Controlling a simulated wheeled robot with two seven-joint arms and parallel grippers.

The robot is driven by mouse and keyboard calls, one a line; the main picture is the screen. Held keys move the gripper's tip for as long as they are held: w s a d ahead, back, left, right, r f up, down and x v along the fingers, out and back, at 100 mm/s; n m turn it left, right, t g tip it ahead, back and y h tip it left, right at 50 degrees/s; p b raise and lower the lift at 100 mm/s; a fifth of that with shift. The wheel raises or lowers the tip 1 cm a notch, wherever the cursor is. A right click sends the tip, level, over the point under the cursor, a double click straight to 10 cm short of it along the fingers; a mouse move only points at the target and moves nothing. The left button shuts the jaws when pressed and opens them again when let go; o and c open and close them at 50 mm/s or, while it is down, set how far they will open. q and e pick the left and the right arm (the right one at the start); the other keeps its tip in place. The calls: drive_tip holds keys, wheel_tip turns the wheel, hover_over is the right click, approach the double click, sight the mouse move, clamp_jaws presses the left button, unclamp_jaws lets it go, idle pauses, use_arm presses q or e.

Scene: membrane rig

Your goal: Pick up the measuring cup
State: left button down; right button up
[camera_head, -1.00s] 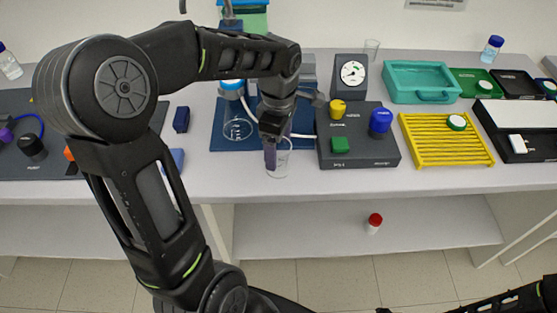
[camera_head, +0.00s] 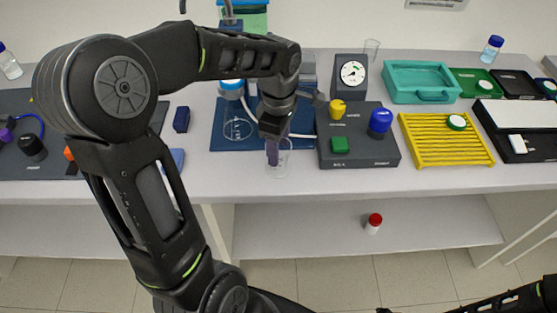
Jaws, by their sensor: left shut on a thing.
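The measuring cup (camera_head: 283,164) is a clear, see-through vessel at the front of the bench, left of the dark control box. My left gripper (camera_head: 272,152) reaches down to it from above and is shut on its left wall. The cup looks upright; whether its base touches the bench is hard to tell. The gripper hides part of the cup's left side. Only a part of my right arm shows at the bottom right corner; its gripper is not visible.
A dark control box (camera_head: 358,158) with coloured knobs stands close right of the cup. A blue mat (camera_head: 222,132) lies behind left. A yellow rack (camera_head: 446,150) and a teal tray (camera_head: 420,70) are further right. The bench's front edge is near.

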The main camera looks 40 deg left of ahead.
idle(0.3)
use_arm(q)
wheel_tip(320, 180, up, 10)
drive_tip(key=b, duration=0.1)
idle(0.4)
idle(0.5)
